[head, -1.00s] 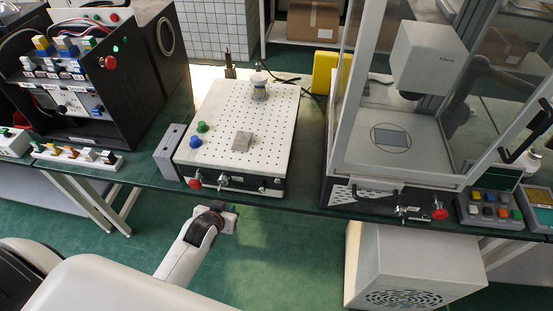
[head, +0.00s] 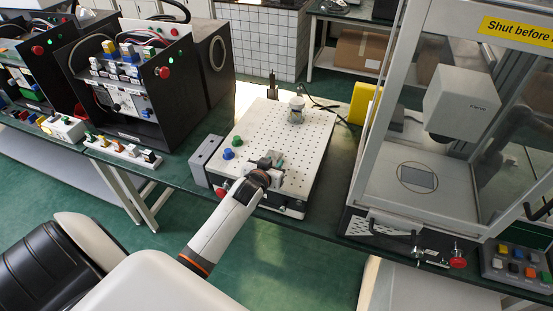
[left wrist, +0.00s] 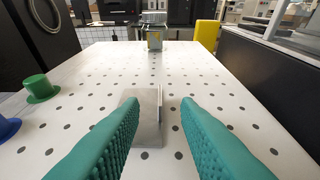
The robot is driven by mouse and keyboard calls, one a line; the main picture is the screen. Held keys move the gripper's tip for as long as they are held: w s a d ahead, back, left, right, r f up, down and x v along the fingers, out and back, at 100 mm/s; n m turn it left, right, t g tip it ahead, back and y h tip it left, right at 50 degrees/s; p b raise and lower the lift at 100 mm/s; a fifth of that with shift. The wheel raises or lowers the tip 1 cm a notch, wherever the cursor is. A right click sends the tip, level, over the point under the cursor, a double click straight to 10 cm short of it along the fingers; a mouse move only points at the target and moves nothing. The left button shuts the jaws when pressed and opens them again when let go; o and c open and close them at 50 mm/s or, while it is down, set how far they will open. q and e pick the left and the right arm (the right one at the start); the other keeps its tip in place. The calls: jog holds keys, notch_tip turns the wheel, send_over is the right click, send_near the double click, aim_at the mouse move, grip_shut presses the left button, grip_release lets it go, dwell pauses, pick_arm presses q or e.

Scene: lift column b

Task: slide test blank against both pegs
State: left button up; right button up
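The white perforated board (head: 300,140) stands on the dark green bench. The green peg (head: 237,140) and the blue peg (head: 228,154) stand near its left edge; the left wrist view also shows the green peg (left wrist: 41,88) and part of the blue peg (left wrist: 7,127) at its left. The grey test blank (left wrist: 149,112) lies on the board, to the right of both pegs and apart from them. My left gripper (left wrist: 160,104) is open, its teal fingers low over the board on either side of the blank; contact is unclear. In the head view this gripper (head: 272,162) mostly hides the blank. My right gripper is out of view.
A clear round pot (head: 297,112) stands at the board's far end. A grey block (head: 206,160) sits against the board's left side. A glazed cabinet (head: 395,190) stands to the right, black panel boxes (head: 185,100) to the left. The board's middle is clear.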

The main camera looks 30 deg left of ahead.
aim_at(277, 160)
pick_arm(q)
jog(key=shift+x, duration=1.7)
jog(key=shift+c, duration=0.2)
grip_shut()
jog(key=shift+a, duration=0.1)
